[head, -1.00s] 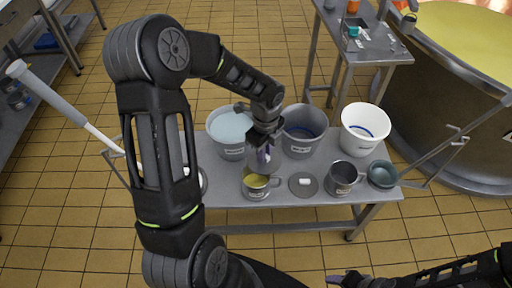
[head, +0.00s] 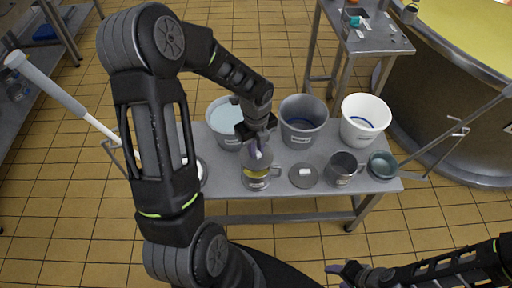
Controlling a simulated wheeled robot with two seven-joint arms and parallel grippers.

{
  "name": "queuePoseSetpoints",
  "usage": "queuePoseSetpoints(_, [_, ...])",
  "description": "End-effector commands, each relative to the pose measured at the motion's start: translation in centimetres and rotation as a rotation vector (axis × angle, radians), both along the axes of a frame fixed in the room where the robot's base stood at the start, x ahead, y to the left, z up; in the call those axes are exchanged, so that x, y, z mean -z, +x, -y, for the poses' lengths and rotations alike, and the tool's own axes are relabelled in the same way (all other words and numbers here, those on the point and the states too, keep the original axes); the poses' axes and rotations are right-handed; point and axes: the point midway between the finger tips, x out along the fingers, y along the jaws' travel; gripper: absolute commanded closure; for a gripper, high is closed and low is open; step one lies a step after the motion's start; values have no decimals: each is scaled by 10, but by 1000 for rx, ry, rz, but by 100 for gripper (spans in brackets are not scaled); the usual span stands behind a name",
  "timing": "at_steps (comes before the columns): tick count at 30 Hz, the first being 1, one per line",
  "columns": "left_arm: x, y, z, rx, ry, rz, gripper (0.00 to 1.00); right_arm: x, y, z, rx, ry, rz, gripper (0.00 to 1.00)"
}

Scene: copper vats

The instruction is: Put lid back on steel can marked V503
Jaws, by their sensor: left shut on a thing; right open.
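My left gripper (head: 257,146) is shut on a grey lid (head: 257,160), which is partly hidden by the fingers. The lid hangs just above a steel can (head: 256,184) with yellow contents, covering part of its mouth; I cannot tell if they touch. A second steel can (head: 342,169), dark inside, stands further right with its handle to the right. Another round grey lid (head: 303,176) with a white knob lies on the table between the cans. The can labels are too small to read. My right gripper (head: 340,268) is open and empty at the lower right, away from the table.
A side table (head: 375,42) and a large vat (head: 450,120) stand behind right.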

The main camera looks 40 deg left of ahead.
Motion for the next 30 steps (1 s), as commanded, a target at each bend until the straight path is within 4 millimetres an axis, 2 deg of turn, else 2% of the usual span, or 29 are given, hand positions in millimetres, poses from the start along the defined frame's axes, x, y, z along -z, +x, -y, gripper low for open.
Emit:
queuePoseSetpoints(1, [9,0,0,0,0,0,100,9,0,0,0,0,0,50])
queuePoseSetpoints(6, [27,0,0,0,0,0,100,25,0,0,0,0,1,50])
queuePoseSetpoints(13, [43,0,0,0,0,-1,100,37,1,0,1,0,3,50])
queuePoseSetpoints(30, [49,0,0,-1,0,0,100,40,1,0,1,0,3,50])
